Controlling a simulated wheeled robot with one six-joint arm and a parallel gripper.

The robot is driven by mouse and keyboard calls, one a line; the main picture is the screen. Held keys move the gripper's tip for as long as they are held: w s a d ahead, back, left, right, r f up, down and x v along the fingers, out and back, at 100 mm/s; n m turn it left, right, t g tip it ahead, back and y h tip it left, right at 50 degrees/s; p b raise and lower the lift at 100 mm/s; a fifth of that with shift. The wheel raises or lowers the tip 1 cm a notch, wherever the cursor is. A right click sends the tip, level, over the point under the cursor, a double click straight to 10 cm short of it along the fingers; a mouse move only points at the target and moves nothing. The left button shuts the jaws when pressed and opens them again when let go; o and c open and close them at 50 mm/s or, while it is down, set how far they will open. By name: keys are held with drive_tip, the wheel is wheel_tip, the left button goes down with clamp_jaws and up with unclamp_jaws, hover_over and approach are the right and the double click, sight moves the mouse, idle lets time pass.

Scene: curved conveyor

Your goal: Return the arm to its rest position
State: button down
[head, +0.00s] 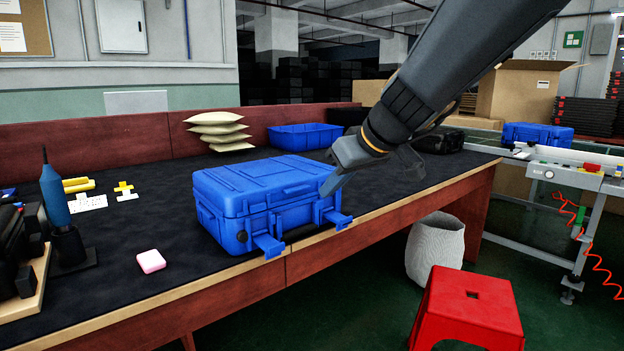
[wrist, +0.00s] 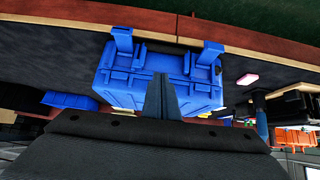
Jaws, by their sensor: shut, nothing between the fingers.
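My gripper (head: 330,185) is shut and empty. In the head view its fingertips are at the right side of a blue case (head: 262,200), close to its front right corner; I cannot tell whether they touch it. The case stands on the dark table top with its lid down. Its two front latches (head: 268,245) stick out towards the table's front edge. In the wrist view my closed fingers (wrist: 161,98) stand in front of the blue case (wrist: 128,80), hiding part of it. My arm comes in from the upper right in the head view.
On the table are a pink block (head: 151,261), a blue screwdriver (head: 55,195) in a stand, stacked beige bags (head: 218,131) and a blue bin (head: 305,137). A red stool (head: 468,310) and a white basket (head: 436,250) stand on the floor. A conveyor (head: 560,168) is at the right.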

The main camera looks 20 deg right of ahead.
drive_tip(key=s+a+f+g+h, duration=0.1)
drive_tip(key=s+a+f+g, duration=0.2)
drive_tip(key=s+a+f, duration=0.4)
drive_tip(key=s+a+f+g+h, duration=0.15)
drive_tip(key=s+f, duration=0.35)
drive_tip(key=s, duration=0.5)
drive_tip(key=s+a+f+g, duration=0.4)
drive_tip(key=s+a+f, duration=0.1)
drive_tip(key=s, duration=0.3)
drive_tip(key=d+r+m+p, duration=0.5)
drive_tip(key=d+r+p, duration=0.7)
drive_tip(key=p, duration=1)
wheel_tip(320, 180, up, 3)
drive_tip(key=shift+s+f+h, duration=0.15)
drive_tip(key=shift+s+h, duration=0.3)
